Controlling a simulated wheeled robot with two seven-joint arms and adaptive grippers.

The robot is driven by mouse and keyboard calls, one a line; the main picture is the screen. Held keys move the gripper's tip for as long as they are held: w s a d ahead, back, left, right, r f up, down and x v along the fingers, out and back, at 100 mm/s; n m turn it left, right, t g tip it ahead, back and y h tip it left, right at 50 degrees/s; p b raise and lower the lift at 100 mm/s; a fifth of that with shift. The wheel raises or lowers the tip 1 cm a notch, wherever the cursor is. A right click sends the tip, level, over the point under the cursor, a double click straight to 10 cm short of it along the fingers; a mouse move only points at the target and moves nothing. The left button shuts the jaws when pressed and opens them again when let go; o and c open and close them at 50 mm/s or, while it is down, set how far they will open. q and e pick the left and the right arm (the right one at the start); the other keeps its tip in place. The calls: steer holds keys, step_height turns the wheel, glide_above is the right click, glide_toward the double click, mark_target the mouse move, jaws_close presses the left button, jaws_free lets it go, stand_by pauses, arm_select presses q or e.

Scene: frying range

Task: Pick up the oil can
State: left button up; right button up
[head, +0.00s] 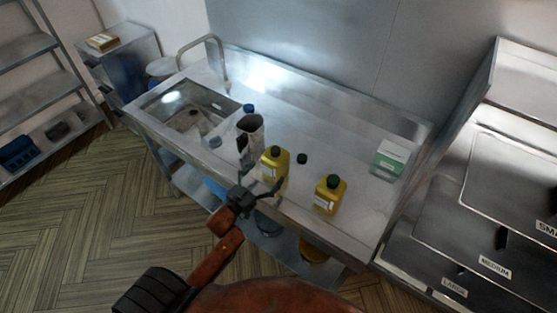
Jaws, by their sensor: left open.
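Two yellow cans with dark caps and pale labels stand upright on the steel counter (345,222); I cannot tell which one the task means. One yellow can (275,160) is near the counter's front edge, and the other yellow can (328,196) is to its right. My left gripper (260,172) is open in front of the first can, its fingers spread toward the can's lower left side. Part of that can's base is hidden by a finger. I cannot tell whether they touch. My right gripper is not in view.
A small dark green round object (302,158) lies between the cans. A green-and-white box (390,157) is at the right, and a sink (190,110) at the left.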

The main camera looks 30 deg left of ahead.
mark_target(269, 170)
arm_select(q)
steer(key=w, duration=0.3)
steer(key=shift+d+r, duration=0.1)
steer(key=shift+d, duration=0.1)
steer(key=w, duration=0.3)
steer(key=shift+w+d, duration=0.1)
steer(key=c, duration=1.4)
steer(key=shift+c, duration=1.4)
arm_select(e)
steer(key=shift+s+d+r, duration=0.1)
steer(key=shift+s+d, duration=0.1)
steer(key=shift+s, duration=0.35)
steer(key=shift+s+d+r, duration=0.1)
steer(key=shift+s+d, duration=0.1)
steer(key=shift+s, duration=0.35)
